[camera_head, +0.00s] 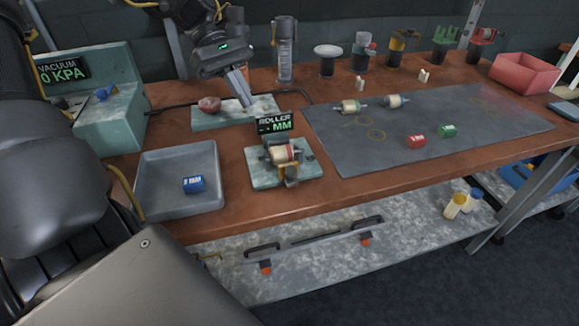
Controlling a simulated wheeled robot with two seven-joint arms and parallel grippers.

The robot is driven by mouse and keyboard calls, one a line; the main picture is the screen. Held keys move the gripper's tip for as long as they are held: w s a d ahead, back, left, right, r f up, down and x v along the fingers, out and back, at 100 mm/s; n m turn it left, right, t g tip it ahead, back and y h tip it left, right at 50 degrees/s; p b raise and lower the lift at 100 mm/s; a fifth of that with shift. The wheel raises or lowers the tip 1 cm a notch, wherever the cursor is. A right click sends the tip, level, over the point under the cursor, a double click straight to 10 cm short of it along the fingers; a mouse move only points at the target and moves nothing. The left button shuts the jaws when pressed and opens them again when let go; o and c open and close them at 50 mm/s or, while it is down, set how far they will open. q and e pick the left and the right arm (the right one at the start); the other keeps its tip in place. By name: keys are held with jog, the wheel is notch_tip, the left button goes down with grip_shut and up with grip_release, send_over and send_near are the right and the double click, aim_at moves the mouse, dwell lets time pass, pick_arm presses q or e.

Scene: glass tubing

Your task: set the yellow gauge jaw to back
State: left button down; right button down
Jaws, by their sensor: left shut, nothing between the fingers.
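The roller gauge (256,178) stands on a pale green base near the front of the wooden bench, with a display (275,123) reading "ROLLER -- MM". A cream roller with red bands (285,153) sits in it. A small yellow-orange part (291,173), which looks like the gauge jaw, shows at the front below the roller; its exact setting is too small to tell. My left gripper (244,100) points down behind and left of the gauge display. Its fingers are shut and empty, apart from the gauge. My right gripper is not in view.
A grey tray (158,205) with a blue block (194,184) lies left of the gauge. A green plate with a reddish lump (210,104) lies behind. A dark mat (375,152) at right holds rollers, rings and red and green blocks. Several stands line the back.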

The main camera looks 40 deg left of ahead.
aim_at(287, 167)
pick_arm(q)
jog(key=shift+m+g, duration=0.3)
jog(key=shift+m, duration=0.1)
jog(key=x, duration=1)
jog(key=shift+s+r, duration=0.15)
jog(key=shift+s, duration=0.2)
jog(key=shift+s+d, duration=0.1)
jog(key=shift+d, duration=1.1)
jog(key=shift+s+d+f, duration=0.1)
jog(key=shift+d+f, duration=0.1)
jog(key=shift+d, duration=0.5)
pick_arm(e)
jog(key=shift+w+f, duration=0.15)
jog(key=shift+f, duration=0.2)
